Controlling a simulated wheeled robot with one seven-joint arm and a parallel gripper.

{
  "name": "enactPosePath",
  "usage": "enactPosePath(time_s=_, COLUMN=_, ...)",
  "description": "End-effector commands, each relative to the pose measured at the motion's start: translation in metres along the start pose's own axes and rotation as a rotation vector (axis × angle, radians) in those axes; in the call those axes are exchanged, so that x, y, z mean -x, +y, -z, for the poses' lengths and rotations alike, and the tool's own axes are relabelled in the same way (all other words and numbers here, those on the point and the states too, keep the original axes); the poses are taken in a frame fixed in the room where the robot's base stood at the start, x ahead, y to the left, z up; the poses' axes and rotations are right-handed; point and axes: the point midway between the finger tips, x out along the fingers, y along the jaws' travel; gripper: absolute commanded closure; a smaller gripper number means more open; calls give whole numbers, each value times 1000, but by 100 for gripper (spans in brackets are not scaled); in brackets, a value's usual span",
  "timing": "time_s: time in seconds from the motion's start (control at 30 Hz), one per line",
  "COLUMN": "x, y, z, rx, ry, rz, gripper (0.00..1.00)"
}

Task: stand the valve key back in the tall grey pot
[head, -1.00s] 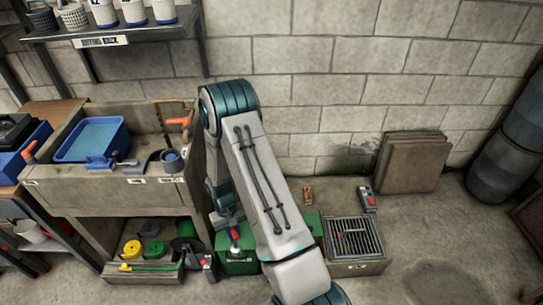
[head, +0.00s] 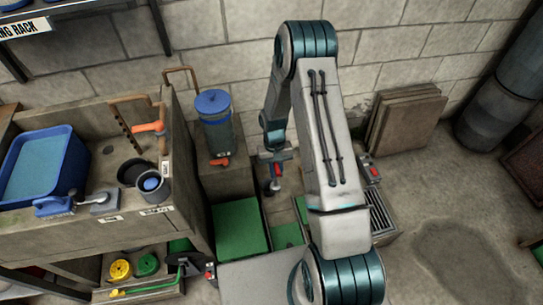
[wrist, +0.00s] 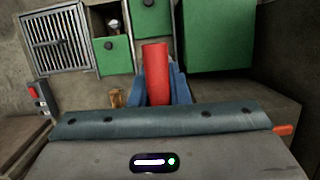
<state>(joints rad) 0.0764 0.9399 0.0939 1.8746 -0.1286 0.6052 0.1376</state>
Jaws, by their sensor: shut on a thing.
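My gripper (head: 276,160) is shut on a red-handled thing, which I take to be the valve key (head: 278,170). In the wrist view its red grip (wrist: 156,75) stands out between the blue fingers (wrist: 157,92); its far end is hidden. The gripper hangs in the air above the floor boxes, right of the blue-lidded container. A dark grey pot (head: 156,194) stands at the bench's front right corner, left of and apart from the gripper. Something blue shows in its mouth. I cannot tell for sure that it is the tall grey pot.
The blue-lidded container (head: 216,135) with an orange tap stands between bench and gripper. The bench (head: 60,250) carries a blue tub (head: 38,165) and an upright brown frame. Green lids (head: 238,228), a grate (wrist: 55,40) and leaning slabs (head: 405,125) lie around.

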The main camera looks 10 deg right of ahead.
Motion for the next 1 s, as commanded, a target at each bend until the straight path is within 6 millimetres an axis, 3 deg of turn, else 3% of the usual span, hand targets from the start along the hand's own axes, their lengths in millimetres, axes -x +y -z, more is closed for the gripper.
enactPosePath(time_s=0.03, x=-17, y=2, z=15, rx=-15, ry=6, rz=2, gripper=100)
enactPosePath(time_s=0.5, x=-46, y=3, z=96, rx=-129, ry=7, rz=25, gripper=100)
enactPosePath(time_s=1.0, x=-59, y=-2, z=154, rx=-218, ry=2, rz=62, gripper=100)
